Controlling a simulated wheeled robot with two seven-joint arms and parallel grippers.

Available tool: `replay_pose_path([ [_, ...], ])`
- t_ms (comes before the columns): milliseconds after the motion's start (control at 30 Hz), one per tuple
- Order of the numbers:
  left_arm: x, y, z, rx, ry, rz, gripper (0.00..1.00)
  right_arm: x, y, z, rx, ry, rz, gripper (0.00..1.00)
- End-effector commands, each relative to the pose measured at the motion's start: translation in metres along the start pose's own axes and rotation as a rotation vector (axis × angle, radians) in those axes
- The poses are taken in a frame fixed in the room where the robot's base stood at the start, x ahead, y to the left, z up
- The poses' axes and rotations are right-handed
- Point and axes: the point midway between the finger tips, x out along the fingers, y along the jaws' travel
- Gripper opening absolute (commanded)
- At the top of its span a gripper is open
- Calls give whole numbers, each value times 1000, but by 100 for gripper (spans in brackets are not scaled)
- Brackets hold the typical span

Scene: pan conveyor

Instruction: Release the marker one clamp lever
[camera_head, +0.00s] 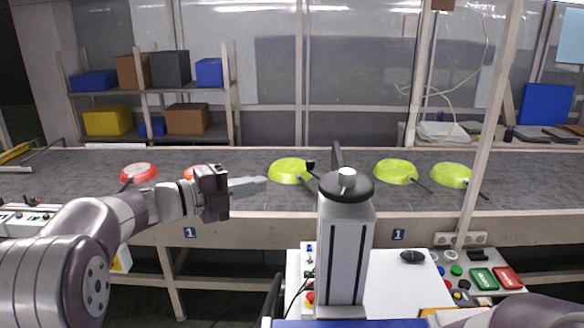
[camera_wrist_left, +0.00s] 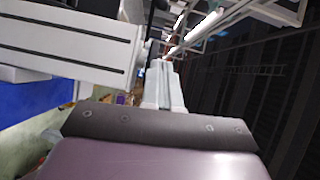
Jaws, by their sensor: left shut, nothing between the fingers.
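My left gripper (camera_head: 262,184) reaches in from the left over the grey conveyor, its pale fingers shut and empty, pointing right toward a yellow-green pan (camera_head: 289,170). In the left wrist view the shut fingers (camera_wrist_left: 162,85) point away from the camera, with nothing between them. Two blue plates marked 1, a left one (camera_head: 190,232) and a right one (camera_head: 398,234), are on the conveyor's front side. My right gripper is out of view.
Two more yellow-green pans (camera_head: 395,171) (camera_head: 452,175) lie to the right on the conveyor (camera_head: 345,158). A red pan (camera_head: 138,172) lies left; another is partly hidden by my left wrist. A white panel (camera_head: 395,280) with several buttons stands in front. Shelves (camera_head: 150,91) hold boxes behind.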

Motion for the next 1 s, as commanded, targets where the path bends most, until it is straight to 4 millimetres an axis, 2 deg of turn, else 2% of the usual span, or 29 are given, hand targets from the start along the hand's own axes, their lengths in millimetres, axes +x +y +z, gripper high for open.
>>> replay_pose_path([
  [467, 95, -5, 0, -6, -3, 1, 0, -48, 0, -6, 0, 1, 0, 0],
  [500, 100, -6, 5, -5, -6, 2, 0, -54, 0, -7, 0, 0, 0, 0],
  [700, 118, -3, 25, -5, -6, 1, 0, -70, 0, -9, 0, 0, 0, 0],
  [1000, 123, 0, 30, -4, -7, 0, 0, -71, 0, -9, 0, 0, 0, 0],
])
